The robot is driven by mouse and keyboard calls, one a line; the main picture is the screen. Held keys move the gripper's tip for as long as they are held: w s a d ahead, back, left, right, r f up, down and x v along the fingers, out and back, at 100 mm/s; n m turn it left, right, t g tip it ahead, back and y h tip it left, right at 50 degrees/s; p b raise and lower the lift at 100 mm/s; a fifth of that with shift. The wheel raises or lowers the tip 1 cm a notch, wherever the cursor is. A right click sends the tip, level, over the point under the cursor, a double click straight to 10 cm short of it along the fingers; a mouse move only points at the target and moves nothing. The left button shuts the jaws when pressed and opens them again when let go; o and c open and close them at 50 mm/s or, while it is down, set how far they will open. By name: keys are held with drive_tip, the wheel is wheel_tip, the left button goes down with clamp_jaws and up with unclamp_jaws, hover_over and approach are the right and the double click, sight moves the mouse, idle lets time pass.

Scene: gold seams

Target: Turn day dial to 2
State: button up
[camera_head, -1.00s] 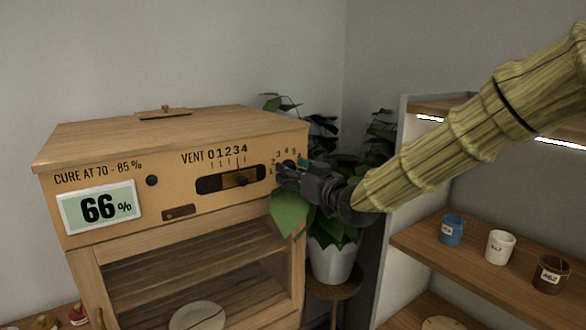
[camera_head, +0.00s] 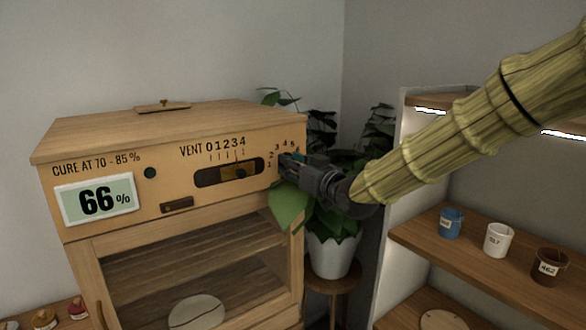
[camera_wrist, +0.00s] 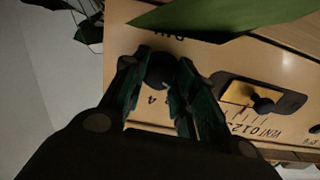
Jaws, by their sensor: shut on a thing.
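The day dial is a dark round knob (camera_wrist: 160,72) on the front of the wooden cabinet, at its right end. My gripper (camera_head: 286,164) reaches it from the right. In the wrist view my gripper's two dark green fingers (camera_wrist: 160,80) are shut on the knob, one on each side. Printed numbers from 1 up to at least 5 arc over the dial in the head view. The knob is mostly hidden there by the fingers, and I cannot tell which number it points to.
A vent slider (camera_head: 238,173) sits left of the dial. A humidity display (camera_head: 97,201) reads 66%. Leaves of a potted plant (camera_head: 332,254) hang close below and behind my gripper. A shelf (camera_head: 480,258) with several cups stands at the right.

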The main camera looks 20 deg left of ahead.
drive_tip(key=shift+r, duration=0.15)
drive_tip(key=o, duration=1)
drive_tip(key=shift+w, duration=0.15)
drive_tip(key=v, duration=1.1)
drive_tip(key=shift+s+d+f, duration=0.2)
drive_tip(key=shift+s+d, duration=0.05)
drive_tip(key=shift+s, duration=0.05)
